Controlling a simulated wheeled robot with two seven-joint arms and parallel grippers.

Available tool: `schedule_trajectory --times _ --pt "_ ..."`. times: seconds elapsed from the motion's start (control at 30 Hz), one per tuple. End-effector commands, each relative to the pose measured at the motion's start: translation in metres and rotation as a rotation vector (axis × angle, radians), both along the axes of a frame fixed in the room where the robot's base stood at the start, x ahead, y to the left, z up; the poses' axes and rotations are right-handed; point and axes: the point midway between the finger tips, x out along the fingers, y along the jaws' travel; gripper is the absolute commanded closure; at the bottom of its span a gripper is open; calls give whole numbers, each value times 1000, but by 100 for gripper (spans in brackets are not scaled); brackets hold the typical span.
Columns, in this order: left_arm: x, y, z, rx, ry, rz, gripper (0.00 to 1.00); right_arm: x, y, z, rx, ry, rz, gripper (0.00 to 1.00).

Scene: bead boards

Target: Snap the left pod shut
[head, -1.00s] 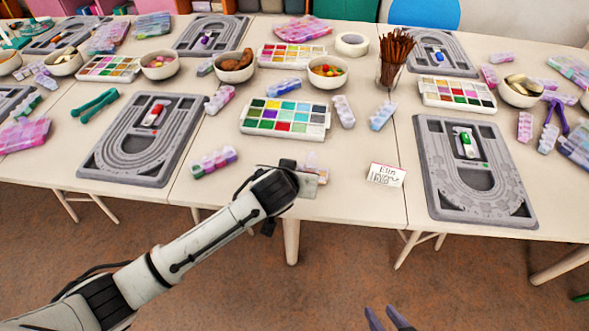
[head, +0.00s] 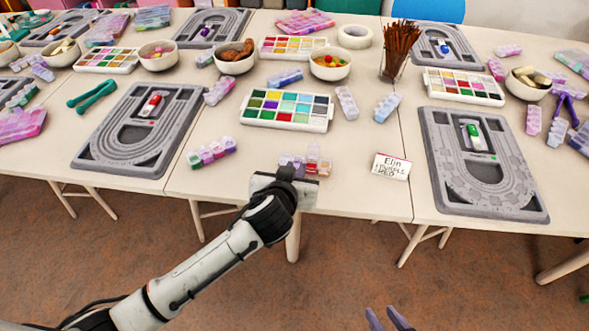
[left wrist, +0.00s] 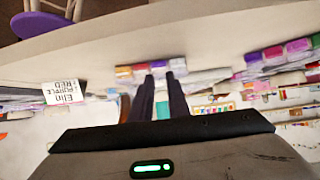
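A clear bead pod box (head: 312,164) with pink and red compartments lies near the front table edge. One clear lid on it appears to stand up. My left gripper (head: 287,170) is right at this box and hides part of it. In the left wrist view the two dark fingers of my left gripper (left wrist: 161,82) are a small gap apart, with the box (left wrist: 125,72) just beyond the tips. I cannot tell whether they touch. A second pod box (head: 212,152), green, red and purple, lies to the left; it shows in the left wrist view (left wrist: 285,55). My right gripper (head: 388,318) is open and empty, low in front.
A name card (head: 391,166) stands to the right of the near box. A palette of coloured beads (head: 286,109) lies behind it. Grey bead boards lie left (head: 138,130) and right (head: 483,165). The front table edge is close to the near box.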

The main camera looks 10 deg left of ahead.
Motion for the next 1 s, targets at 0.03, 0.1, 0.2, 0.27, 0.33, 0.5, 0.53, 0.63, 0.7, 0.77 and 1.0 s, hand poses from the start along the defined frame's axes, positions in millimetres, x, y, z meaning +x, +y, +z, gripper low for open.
schedule_trajectory --times 0.03,0.1,0.2,0.27,0.33,0.5,0.53,0.63,0.7,0.77,1.0 --pt "0 0 0 0 0 0 76 0 0 0 0 0 0 69" --pt "0 0 0 0 0 0 71 0 0 0 0 0 0 69" --pt "0 0 0 0 0 0 71 0 0 0 0 0 0 69" --pt "0 0 0 0 0 0 71 0 0 0 0 0 0 69" --pt "0 0 0 0 0 0 71 0 0 0 0 0 0 69" --pt "0 0 0 0 1 0 71 0 0 0 0 0 0 69" --pt "0 0 1 0 2 0 71 0 0 1 0 0 0 69" --pt "1 0 4 2 16 -1 71 0 0 6 0 0 0 69" --pt "3 1 9 5 40 0 71 0 0 13 0 0 0 69" --pt "4 1 13 9 73 1 71 0 0 21 0 0 0 69" --pt "12 0 24 23 266 2 71 0 0 46 0 -1 0 69"
